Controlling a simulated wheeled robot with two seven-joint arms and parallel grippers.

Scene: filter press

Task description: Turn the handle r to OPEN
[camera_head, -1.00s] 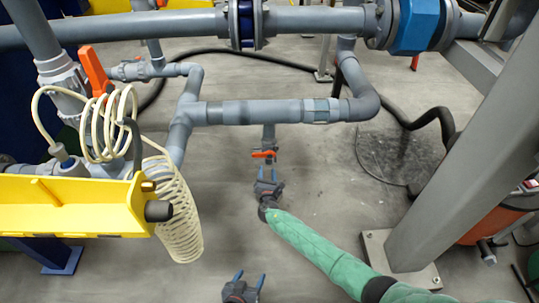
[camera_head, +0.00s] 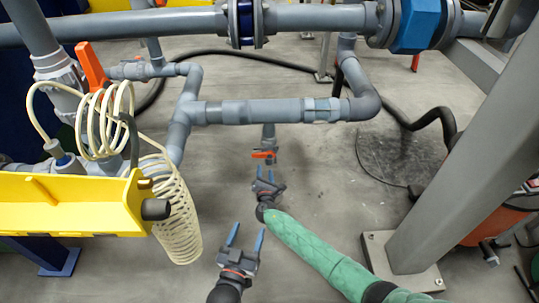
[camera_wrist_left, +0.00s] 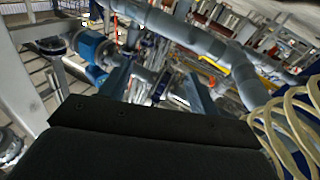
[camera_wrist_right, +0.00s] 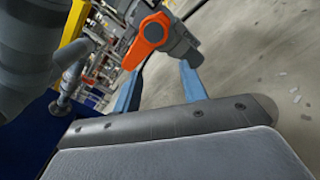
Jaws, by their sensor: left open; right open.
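A small valve with an orange handle (camera_head: 264,154) hangs under the grey horizontal pipe in the head view. In the right wrist view the orange handle (camera_wrist_right: 148,33) shows just beyond and between my fingers. My right gripper (camera_head: 265,174) is open just below this handle, with nothing between its fingers. Contact with the handle cannot be told. A second, larger orange handle (camera_head: 92,66) stands upright on the pipework at the left. My left gripper (camera_head: 248,230) is open and empty, lower in the head view, its fingers pointing up. Neither handle carries a label I can read.
A yellow bracket (camera_head: 70,205) and a cream coiled hose (camera_head: 178,225) stand at the left. The coil also shows at the right of the left wrist view (camera_wrist_left: 285,125). A grey column (camera_head: 450,160) rises at the right. Bare floor lies around both grippers.

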